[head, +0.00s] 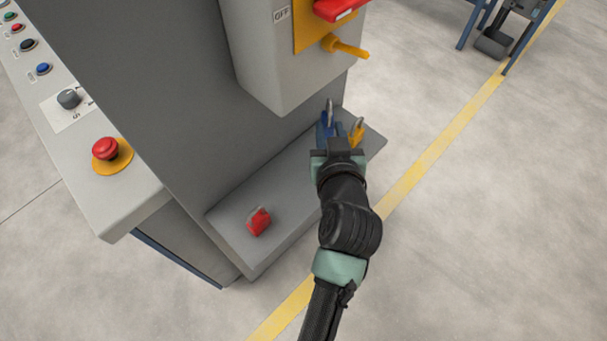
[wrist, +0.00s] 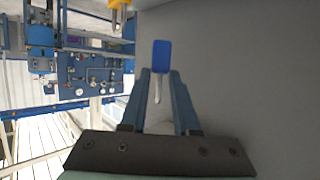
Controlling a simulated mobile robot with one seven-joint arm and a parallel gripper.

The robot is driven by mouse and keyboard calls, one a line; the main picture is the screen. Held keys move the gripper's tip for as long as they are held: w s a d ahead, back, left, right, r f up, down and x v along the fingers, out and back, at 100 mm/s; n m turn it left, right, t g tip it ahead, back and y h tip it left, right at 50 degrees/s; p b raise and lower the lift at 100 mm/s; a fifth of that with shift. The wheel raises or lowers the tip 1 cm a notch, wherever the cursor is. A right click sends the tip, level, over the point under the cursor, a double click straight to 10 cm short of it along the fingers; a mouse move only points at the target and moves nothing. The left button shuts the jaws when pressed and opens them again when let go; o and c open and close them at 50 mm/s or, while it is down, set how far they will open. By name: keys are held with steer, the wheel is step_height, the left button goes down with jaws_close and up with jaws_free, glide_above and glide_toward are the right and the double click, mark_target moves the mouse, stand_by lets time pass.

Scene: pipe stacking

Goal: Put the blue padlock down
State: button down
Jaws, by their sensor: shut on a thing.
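The blue padlock (head: 327,127) is between the fingertips of my gripper (head: 328,140), over the far end of the grey shelf (head: 289,207) in the head view. In the wrist view the blue padlock (wrist: 161,56) shows its blue body beyond the fingertips and its metal shackle between the fingers. My gripper (wrist: 159,76) is shut on it. My gripper partly hides the padlock in the head view, and I cannot tell whether it touches the shelf.
A yellow padlock (head: 356,134) is just right of the blue one. A red padlock (head: 259,221) sits on the near part of the shelf. A grey switch box (head: 275,60) with a yellow handle (head: 345,47) hangs above. The shelf's middle is clear.

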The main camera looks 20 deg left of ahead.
step_height(320, 180, down, 10)
steer(key=shift+a+b, duration=0.1)
steer(key=shift+b, duration=0.65)
steer(key=shift+f, duration=0.2)
steer(key=c, duration=0.7)
jaws_free()
steer(key=shift+o, duration=0.2)
steer(key=shift+r, duration=0.1)
steer(key=shift+r, duration=0.2)
steer(key=v, duration=1.2)
